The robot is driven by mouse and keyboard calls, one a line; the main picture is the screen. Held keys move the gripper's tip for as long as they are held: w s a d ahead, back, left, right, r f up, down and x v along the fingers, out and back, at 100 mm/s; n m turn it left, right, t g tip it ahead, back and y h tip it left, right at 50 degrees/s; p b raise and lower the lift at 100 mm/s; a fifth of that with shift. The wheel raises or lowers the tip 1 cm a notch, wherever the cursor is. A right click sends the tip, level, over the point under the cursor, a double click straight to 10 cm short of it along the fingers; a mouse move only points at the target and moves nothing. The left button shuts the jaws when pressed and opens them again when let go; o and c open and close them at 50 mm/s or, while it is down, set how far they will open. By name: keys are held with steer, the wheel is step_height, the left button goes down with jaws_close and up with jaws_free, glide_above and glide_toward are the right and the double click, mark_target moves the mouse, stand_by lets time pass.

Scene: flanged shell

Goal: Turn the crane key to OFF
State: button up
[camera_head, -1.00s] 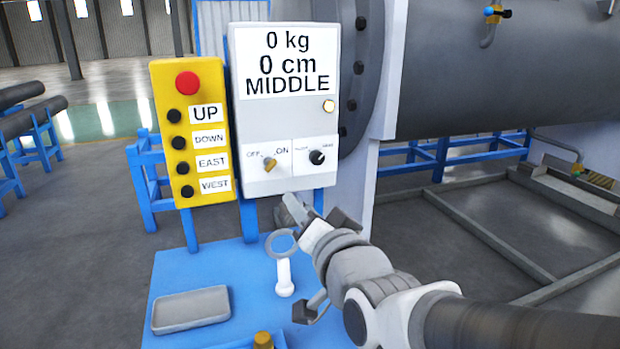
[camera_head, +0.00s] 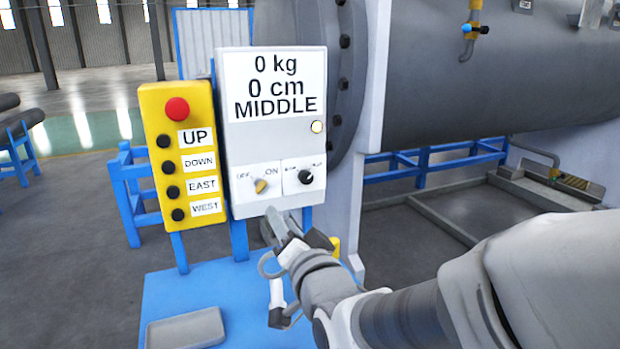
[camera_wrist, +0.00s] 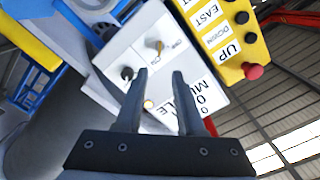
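The crane key (camera_head: 260,186) is a small yellow-brass key on the lower left of the grey control box (camera_head: 240,145), between the OFF and ON labels. It appears turned toward ON, though it is small in view. The key also shows in the wrist view (camera_wrist: 157,46), just beyond and between the fingertips. My gripper (camera_wrist: 160,73) is open and empty, its two fingers apart. In the head view my gripper (camera_head: 283,228) is just below the box's lower edge, apart from the key.
A black selector knob (camera_head: 305,177) sits right of the key. A yellow button pendant (camera_head: 180,150) with a red button hangs to the left.

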mark_target(262, 189)
steer(key=shift+p+x, duration=0.9)
steer(key=shift+p, duration=1.8)
steer(key=x, duration=1.1)
steer(key=shift+w+a+f+p, duration=0.1)
steer(key=shift+w+a+p, duration=0.05)
steer(key=shift+w+p, duration=0.2)
jaws_close()
